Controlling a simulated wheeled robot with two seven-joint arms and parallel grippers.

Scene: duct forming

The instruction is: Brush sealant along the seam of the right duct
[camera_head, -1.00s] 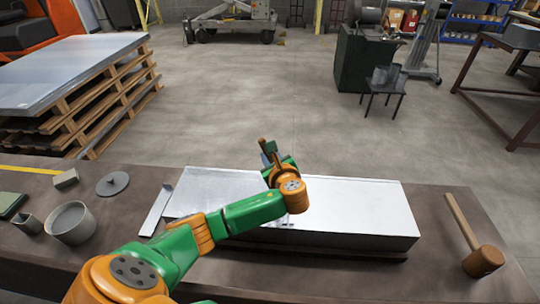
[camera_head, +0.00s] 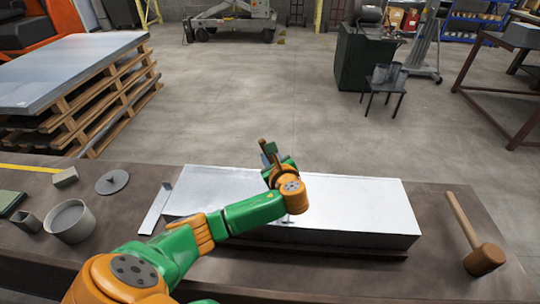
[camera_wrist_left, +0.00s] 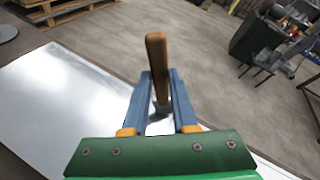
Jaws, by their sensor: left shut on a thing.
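A long, shiny sheet-metal duct (camera_head: 365,205) lies on the brown workbench in the head view. Its bright top also fills the left side of the left wrist view (camera_wrist_left: 50,100). My left gripper (camera_head: 271,157) is over the duct's middle, toward its far edge. Its blue fingers are shut on a brush with a wooden handle (camera_wrist_left: 156,62), which points up and also shows in the head view (camera_head: 263,146). The bristles are hidden, so I cannot tell whether they touch the metal. My arm covers part of the duct, and no seam shows clearly. My right gripper is not in view.
A grey round pot (camera_head: 78,236), a small square tube (camera_head: 26,222) and a disc with a knob (camera_head: 112,183) stand at the bench's left. A metal strip (camera_head: 155,210) lies beside the duct. A wooden mallet (camera_head: 484,259) lies at the right.

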